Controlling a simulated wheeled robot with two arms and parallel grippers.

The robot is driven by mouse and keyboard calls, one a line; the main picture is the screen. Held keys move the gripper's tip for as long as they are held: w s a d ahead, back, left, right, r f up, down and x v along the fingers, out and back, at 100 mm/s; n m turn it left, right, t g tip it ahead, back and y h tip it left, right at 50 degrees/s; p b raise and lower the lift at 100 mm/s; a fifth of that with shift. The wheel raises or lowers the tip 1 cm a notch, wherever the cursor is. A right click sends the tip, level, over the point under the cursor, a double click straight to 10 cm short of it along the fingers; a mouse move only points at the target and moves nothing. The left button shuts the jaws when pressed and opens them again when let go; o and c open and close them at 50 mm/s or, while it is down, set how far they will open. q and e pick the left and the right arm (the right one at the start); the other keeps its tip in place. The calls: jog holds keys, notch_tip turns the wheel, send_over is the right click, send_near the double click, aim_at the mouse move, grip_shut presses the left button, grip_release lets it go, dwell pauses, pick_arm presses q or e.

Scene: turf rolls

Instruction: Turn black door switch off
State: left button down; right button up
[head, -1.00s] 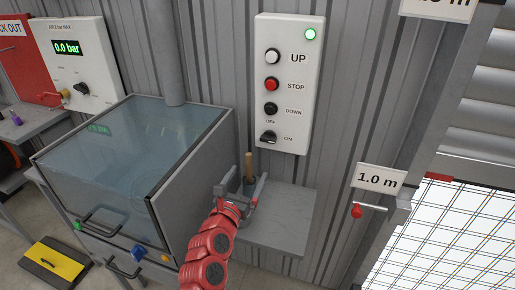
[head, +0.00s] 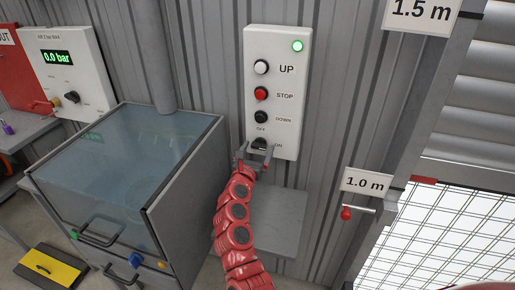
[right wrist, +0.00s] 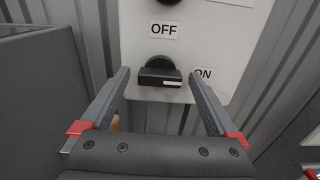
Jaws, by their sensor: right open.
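The black door switch (head: 259,143) is a rotary knob at the bottom of the white control panel (head: 287,50), between OFF above and ON to its right. In the right wrist view the knob (right wrist: 158,74) lies sideways, its white mark on the right, towards the ON label (right wrist: 203,74). The OFF label (right wrist: 164,30) is above it. My right gripper (head: 254,156) is open just in front of the knob. In the right wrist view its fingers stand left and right of the knob, with gaps and no visible contact. My left gripper is out of view.
Above the switch are white UP (head: 261,67), red STOP (head: 261,93) and black DOWN (head: 261,117) buttons and a lit green lamp (head: 297,46). A grey shelf (head: 275,222) is below the panel. A glass-topped cabinet (head: 125,165) stands left, a roll-up door right.

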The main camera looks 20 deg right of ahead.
jog(key=c, duration=1.4)
